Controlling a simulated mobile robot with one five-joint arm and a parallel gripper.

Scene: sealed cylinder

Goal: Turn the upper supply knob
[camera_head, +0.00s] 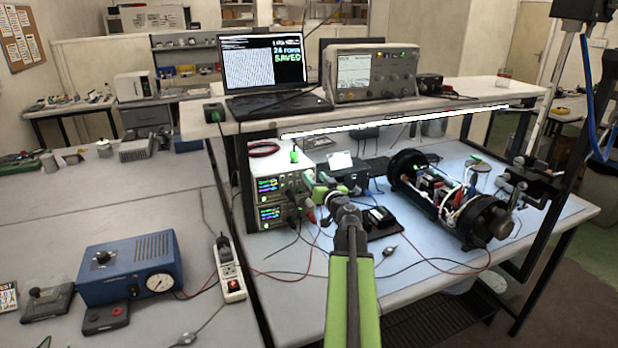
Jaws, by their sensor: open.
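Two stacked bench power supplies stand on the right bench under the shelf. The upper supply (268,185) has a lit display, and its knobs lie to the right of the display, small and partly crowded by leads and my gripper. I cannot make out which way any knob points. The lower supply (271,215) sits directly beneath it. My green arm reaches forward from the bottom of the view. My gripper (317,192) is open, close to the right side of the supplies' front. Whether it touches a knob is too small to tell.
Red and black leads hang before the supplies. A black cylinder assembly (447,197) lies open on the blue mat at right. A shelf with a laptop (264,66) and oscilloscope (371,73) overhangs the bench. A blue gauge box (130,268) and power strip (229,270) are left.

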